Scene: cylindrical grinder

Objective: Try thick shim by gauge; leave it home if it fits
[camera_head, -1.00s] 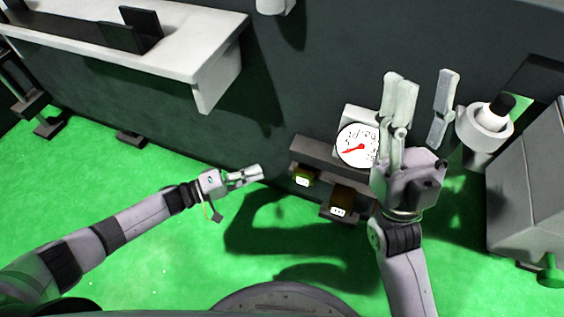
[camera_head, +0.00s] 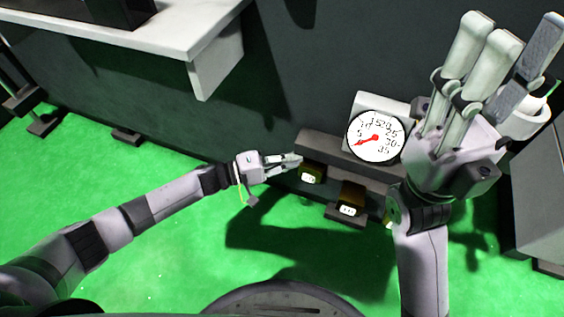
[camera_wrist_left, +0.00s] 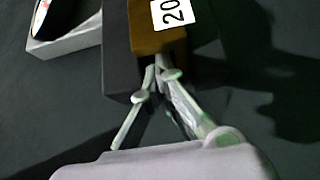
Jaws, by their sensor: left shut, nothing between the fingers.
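A dial gauge (camera_head: 374,137) with a white face and a red needle pointing lower left stands on the dark ledge; part of it shows in the left wrist view (camera_wrist_left: 62,44). Two olive-brown blocks with white labels, a left one (camera_head: 311,172) and a right one (camera_head: 351,194), sit at the ledge's front. I cannot tell which is the thick shim. My left gripper (camera_head: 297,160) is shut and empty beside the left block. In the left wrist view its fingertips (camera_wrist_left: 164,70) are close to a brown block (camera_wrist_left: 152,40) labelled "20". My right gripper (camera_head: 522,32) has its fingers spread, raised at upper right.
The dark ledge (camera_head: 320,144) runs under the gauge along the dark machine wall. A grey cup-like holder (camera_head: 530,122) with a white-bodied item is partly hidden behind my right gripper. A pale shelf (camera_head: 180,45) overhangs at upper left. The green floor is open at lower left.

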